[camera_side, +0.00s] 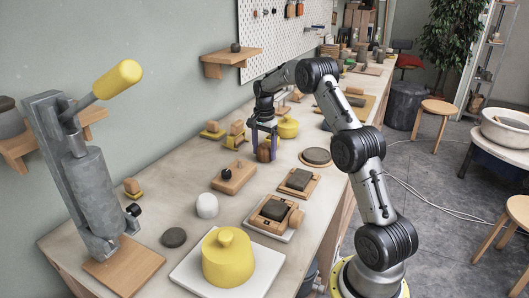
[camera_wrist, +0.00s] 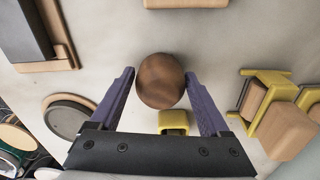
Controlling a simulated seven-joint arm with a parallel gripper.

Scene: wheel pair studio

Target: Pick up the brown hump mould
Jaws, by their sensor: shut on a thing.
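The brown hump mould (camera_wrist: 161,81) is a round, dark wooden dome between the two purple fingers of my gripper (camera_wrist: 160,84) in the wrist view. In the side view the brown mould (camera_side: 264,152) shows low between the fingers of my gripper (camera_side: 264,146), at the middle of the workbench. My gripper points down and is shut on the mould, one finger at each side. The fingers partly cover the mould in the side view. I cannot tell whether its base touches the bench.
A yellow lidded pot (camera_side: 287,128) stands close behind my gripper. Yellow-and-wood tools (camera_side: 236,136) lie to its left, and a round bat (camera_side: 316,157) to its right. A white dome (camera_side: 207,205) and a wooden block with a dark knob (camera_side: 233,177) are nearer the camera.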

